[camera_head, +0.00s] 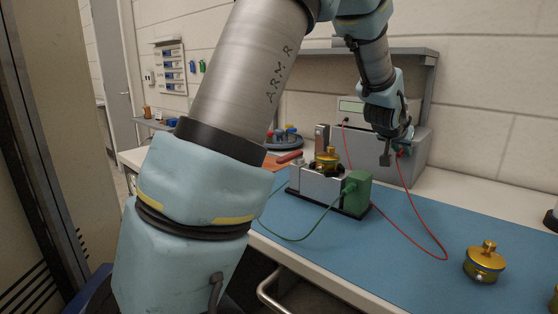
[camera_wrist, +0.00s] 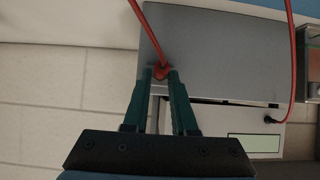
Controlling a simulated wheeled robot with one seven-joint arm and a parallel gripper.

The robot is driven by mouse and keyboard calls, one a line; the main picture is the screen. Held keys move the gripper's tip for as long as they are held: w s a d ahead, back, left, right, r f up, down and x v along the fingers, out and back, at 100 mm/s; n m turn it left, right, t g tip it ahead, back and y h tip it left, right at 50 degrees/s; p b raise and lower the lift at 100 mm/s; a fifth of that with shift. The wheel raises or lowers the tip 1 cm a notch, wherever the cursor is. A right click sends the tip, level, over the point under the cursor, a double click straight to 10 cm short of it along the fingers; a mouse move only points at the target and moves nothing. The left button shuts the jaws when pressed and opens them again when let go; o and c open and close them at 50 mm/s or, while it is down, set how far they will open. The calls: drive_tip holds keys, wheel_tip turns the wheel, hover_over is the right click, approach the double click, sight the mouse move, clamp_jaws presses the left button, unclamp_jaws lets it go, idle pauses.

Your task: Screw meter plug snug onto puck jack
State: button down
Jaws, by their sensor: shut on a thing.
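My gripper (camera_head: 398,150) is shut on the red meter plug (camera_wrist: 161,73), which shows between the fingertips in the wrist view. In the head view the plug is a small red spot at the gripper. The red cable (camera_head: 425,228) hangs from it in a loop over the mat and leads to the grey meter box (camera_head: 418,160). A gold puck (camera_head: 327,163) sits in a metal fixture (camera_head: 320,187) left of and below my gripper, apart from the plug. I cannot make out the puck's jack.
A green block (camera_head: 357,192) with a green cable (camera_head: 300,239) is on the fixture's right end. Another gold puck (camera_head: 484,264) stands on the blue mat (camera_head: 400,270) at the right. A red-handled tool (camera_head: 288,157) lies behind the fixture.

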drive_tip(key=shift+s+a+b, duration=0.4)
drive_tip(key=shift+s+a, duration=0.1)
drive_tip(key=shift+s, duration=0.1)
idle(0.4)
drive_tip(key=s+a+b, duration=0.1)
drive_tip(key=s, duration=0.1)
drive_tip(key=s+a, duration=0.2)
drive_tip(key=shift+s+a+b, duration=0.1)
drive_tip(key=shift+a+b, duration=0.2)
drive_tip(key=shift+b, duration=0.1)
drive_tip(key=shift+a+f, duration=0.1)
drive_tip(key=shift+n+g+h, duration=0.3)
drive_tip(key=shift+p, duration=0.55)
